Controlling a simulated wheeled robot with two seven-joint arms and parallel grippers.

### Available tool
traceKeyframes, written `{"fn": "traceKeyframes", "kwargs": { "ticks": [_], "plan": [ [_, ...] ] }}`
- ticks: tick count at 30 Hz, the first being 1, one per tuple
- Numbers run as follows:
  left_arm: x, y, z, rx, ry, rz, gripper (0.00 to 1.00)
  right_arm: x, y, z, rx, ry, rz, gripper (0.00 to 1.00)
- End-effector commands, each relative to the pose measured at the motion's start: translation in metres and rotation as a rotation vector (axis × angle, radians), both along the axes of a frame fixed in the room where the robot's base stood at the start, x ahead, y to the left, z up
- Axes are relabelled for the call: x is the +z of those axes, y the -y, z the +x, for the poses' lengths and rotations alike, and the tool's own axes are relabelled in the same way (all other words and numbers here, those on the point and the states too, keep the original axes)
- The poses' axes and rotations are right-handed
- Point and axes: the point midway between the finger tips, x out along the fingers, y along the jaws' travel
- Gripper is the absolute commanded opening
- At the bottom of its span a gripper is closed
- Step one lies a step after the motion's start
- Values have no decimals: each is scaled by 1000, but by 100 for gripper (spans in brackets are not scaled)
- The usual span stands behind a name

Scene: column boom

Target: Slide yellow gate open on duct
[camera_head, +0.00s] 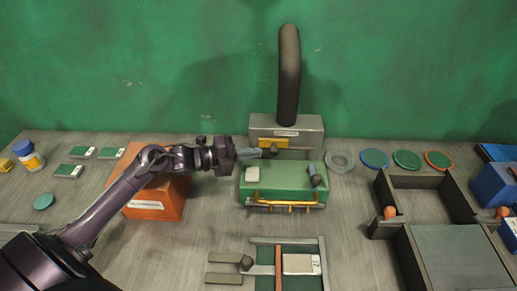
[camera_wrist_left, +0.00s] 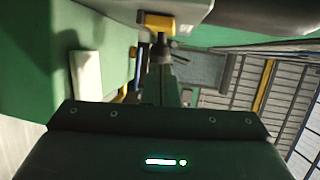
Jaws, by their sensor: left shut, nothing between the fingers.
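The duct is a grey box (camera_head: 305,126) with a dark pipe (camera_head: 289,75) rising from it, at the back middle of the bench. The yellow gate (camera_head: 276,143) sits on the front of the box, with a dark knob at it. It also shows at the top of the left wrist view as a yellow block (camera_wrist_left: 158,22). My left gripper (camera_head: 257,153) is shut and empty, its tips beside the gate's left part and just behind the green box. I cannot tell whether the tips touch the gate. My right gripper is not in view.
A green box (camera_head: 284,182) with yellow rails stands right in front of the duct. An orange box (camera_head: 155,200) lies under my left arm. A grey ring (camera_head: 340,161) and several coloured discs lie to the right. Dark-walled trays (camera_head: 424,182) stand at the right.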

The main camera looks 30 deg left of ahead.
Motion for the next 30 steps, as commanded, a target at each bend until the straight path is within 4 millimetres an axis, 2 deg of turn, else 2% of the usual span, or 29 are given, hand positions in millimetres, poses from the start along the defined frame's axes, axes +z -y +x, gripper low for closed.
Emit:
{"fn": "traceKeyframes", "kwargs": {
  "ticks": [6, 19, 27, 30],
  "plan": [
    [-2, 14, 15, 1, 0, -1, 0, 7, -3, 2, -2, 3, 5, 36],
    [-5, 18, 17, 0, 0, 0, 0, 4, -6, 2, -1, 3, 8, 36],
    [-8, 67, 41, -3, 4, -2, 0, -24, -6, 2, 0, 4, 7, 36],
    [-6, 79, 47, -1, 3, -1, 0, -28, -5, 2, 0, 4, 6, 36]
  ]
}}
